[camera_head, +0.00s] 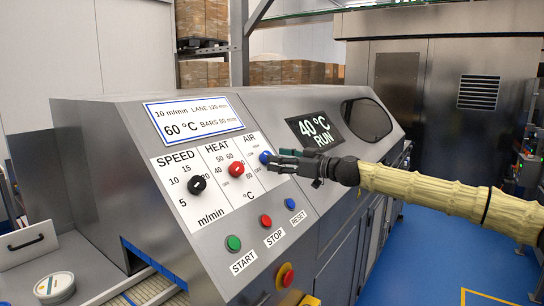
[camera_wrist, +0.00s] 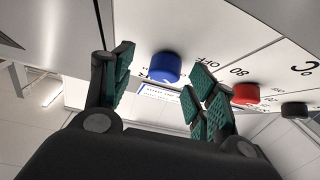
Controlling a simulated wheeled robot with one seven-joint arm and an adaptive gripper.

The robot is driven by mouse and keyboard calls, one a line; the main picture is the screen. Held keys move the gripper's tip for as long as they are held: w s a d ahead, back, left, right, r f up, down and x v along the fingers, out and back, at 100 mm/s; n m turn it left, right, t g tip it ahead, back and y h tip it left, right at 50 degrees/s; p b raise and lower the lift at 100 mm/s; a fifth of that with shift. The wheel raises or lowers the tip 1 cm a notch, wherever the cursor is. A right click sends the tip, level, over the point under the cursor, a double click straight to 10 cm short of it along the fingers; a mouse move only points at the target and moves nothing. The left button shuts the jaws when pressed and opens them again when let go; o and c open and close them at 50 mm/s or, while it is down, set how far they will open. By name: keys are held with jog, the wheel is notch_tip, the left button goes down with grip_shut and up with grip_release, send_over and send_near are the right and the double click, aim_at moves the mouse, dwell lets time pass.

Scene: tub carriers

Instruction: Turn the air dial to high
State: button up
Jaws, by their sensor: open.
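The blue air dial (camera_head: 265,157) sits on the sloped front panel, under the AIR label, right of the red heat dial (camera_head: 236,169). My gripper (camera_head: 276,157) is close in front of the blue dial and partly covers the AIR scale. In the wrist view, the blue dial (camera_wrist: 165,67) shows between the two open, green-padded fingers of my gripper (camera_wrist: 160,70). The fingers look apart from the dial. OFF lettering shows beside it in the wrist view; I cannot tell where its pointer stands.
The black speed dial (camera_head: 197,185) is farther left. Green start (camera_head: 233,243), red stop (camera_head: 265,221) and blue reset (camera_head: 290,204) buttons sit below the dials. A screen (camera_head: 315,130) reads 40 °C RUN. A red knob on yellow (camera_head: 286,275) is lower down. Blue floor lies right.

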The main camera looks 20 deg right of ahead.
jog(key=shift+w+a+r, duration=0.1)
jog(key=shift+a+r, duration=0.15)
jog(key=shift+r, duration=0.1)
jog(key=shift+s+a+r+p, duration=0.3)
jog(key=shift+a+r+p, duration=0.05)
jog(key=shift+r, duration=0.1)
jog(key=shift+w+a+f, duration=0.2)
jog(key=shift+w+f, duration=0.1)
jog(key=shift+w, duration=0.2)
jog(key=shift+w+a+f, duration=0.15)
jog(key=shift+w+f, duration=0.1)
jog(key=shift+w, duration=0.2)
jog(key=shift+s+d+r, duration=0.1)
jog(key=shift+s+r, duration=0.15)
jog(key=shift+s, duration=0.1)
jog(key=shift+w, duration=0.1)
jog(key=c, duration=1)
